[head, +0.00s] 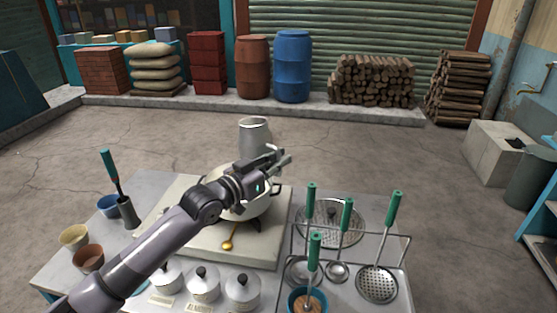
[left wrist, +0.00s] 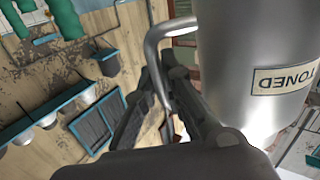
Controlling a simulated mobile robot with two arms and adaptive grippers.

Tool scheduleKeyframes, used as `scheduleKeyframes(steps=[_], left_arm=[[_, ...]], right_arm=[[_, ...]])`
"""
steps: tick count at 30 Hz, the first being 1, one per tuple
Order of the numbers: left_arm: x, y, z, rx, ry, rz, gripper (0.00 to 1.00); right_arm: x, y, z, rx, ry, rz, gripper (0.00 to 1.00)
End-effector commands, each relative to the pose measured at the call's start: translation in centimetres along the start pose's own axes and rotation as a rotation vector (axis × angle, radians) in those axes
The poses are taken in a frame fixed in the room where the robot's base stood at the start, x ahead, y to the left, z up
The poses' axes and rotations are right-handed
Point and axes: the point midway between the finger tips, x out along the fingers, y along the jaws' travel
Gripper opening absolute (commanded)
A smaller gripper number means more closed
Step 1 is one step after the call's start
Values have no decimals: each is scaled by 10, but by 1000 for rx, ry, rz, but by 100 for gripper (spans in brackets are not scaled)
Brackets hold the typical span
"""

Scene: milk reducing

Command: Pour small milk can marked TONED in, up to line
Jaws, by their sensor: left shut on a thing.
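A grey metal milk can (head: 254,134) is held above a pale wide pot (head: 262,206). It looks about upright in the head view. Its TONED label (left wrist: 285,80) shows upside down in the left wrist view. My left gripper (head: 279,160) is shut on the can's bent handle (left wrist: 158,38); the dark fingers also show in the left wrist view (left wrist: 168,105). My forearm and gripper hide much of the pot. Its inside, any milk level and any line cannot be made out. My right gripper is not in view.
Lidded white canisters (head: 203,285) stand in front of the pot. A rack with green-handled ladles and skimmers (head: 376,285) is at the right. Bowls (head: 75,237) and a mortar-like cup (head: 127,211) stand at the left. The space above and behind the pot is open.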

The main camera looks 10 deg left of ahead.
Motion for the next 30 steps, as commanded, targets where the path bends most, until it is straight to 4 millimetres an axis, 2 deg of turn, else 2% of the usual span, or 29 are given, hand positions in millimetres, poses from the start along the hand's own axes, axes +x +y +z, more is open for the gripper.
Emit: scheduleKeyframes(steps=[1,30], left_arm=[[0,1,-7,-2,10,1,0],[0,11,-20,-124,10,2,0]], right_arm=[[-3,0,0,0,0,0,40],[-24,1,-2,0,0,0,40]])
